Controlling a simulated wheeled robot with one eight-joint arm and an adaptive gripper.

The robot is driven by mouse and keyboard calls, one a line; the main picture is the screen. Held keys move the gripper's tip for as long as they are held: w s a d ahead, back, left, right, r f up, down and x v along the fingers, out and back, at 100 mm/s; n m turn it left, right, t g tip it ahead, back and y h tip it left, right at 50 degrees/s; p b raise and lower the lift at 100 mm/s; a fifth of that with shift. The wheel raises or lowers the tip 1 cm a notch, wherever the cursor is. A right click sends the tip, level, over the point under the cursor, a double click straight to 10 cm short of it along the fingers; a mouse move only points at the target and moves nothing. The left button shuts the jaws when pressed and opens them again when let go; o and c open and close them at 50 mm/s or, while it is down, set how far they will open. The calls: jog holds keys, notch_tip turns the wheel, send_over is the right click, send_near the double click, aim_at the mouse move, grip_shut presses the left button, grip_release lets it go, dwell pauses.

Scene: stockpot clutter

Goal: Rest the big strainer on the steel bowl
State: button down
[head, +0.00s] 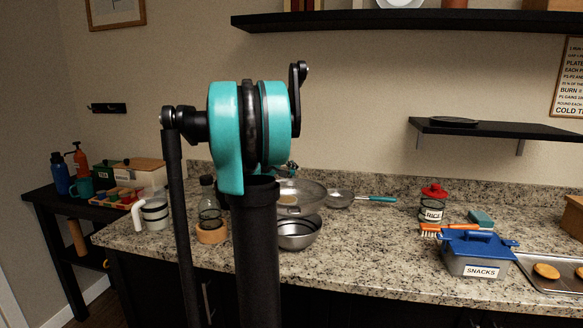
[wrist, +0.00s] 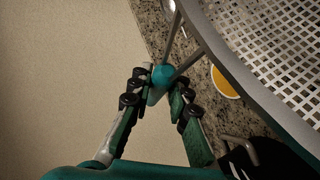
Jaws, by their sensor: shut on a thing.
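The big strainer (head: 312,192) is a wide grey mesh basket. In the head view it appears just above and behind the steel bowl (head: 299,235), tilted, partly hidden by my arm. I cannot tell whether the two touch. In the wrist view the strainer's mesh (wrist: 270,45) fills the upper right, with its rim and handle wires running to a teal grip. My gripper (wrist: 157,88) is shut on that teal handle end. In the head view my arm hides most of the gripper. The bowl stands on the granite counter, its left side hidden.
A smaller strainer (head: 340,199) with a teal handle lies behind, to the right. A rice jar (head: 433,208), a brush (head: 432,230) and a blue-lidded snacks box (head: 478,256) stand further right. A bottle (head: 208,198) and a white mug (head: 155,213) are left. A yellow round thing (wrist: 224,84) shows beneath the strainer.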

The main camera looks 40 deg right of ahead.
jog(key=shift+f, duration=0.1)
jog(key=shift+f, duration=4.5)
jog(key=c, duration=1.3)
grip_release()
jog(key=shift+o, duration=0.2)
jog(key=v, duration=1.2)
jog(key=shift+r, duration=0.1)
